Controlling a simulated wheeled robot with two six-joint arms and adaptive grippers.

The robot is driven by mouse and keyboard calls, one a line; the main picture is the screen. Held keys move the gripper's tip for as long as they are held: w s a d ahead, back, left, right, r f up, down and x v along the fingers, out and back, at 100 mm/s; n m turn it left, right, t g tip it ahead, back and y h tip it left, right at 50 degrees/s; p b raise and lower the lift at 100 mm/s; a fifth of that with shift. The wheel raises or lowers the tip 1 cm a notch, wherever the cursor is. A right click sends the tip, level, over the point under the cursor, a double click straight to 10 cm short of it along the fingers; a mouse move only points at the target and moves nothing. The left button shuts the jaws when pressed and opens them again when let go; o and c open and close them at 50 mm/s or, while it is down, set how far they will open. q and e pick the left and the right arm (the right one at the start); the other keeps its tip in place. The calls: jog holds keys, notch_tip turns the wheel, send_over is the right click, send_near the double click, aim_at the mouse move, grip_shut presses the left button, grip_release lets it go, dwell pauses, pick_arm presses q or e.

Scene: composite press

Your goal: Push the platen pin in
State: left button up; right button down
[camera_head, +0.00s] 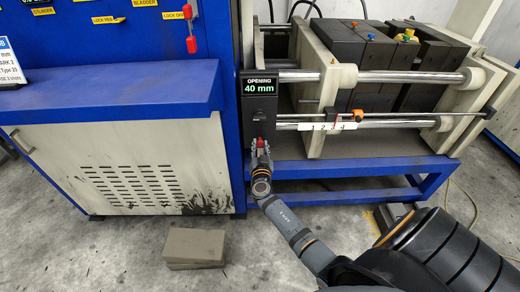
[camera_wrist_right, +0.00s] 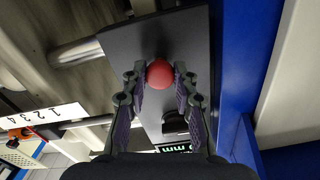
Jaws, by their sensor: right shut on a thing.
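A red ball knob (camera_wrist_right: 159,73), which looks like the head of the platen pin, stands out from a dark upright plate (camera_wrist_right: 120,42). It also shows small and red in the head view (camera_head: 261,143), below the display that reads OPENING 40 mm (camera_head: 259,86). My right gripper (camera_wrist_right: 160,80) has its two fingers on either side of the knob and is shut on it. In the head view my right gripper (camera_head: 260,153) is small and partly covers the knob. The pin's shaft is hidden, so its depth cannot be told. My left gripper is not in view.
Steel guide bars (camera_head: 390,76), a scale strip marked 1 to 4 (camera_head: 327,126) and an orange knob (camera_head: 357,115) lie right of the plate. A blue frame (camera_head: 345,170) runs below. A blue cabinet (camera_head: 120,100) stands left. A grey block (camera_head: 196,247) lies on the floor.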

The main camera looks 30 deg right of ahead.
jog(key=c, duration=1)
grip_release()
jog(key=v, duration=1.2)
jog(key=shift+f, duration=0.1)
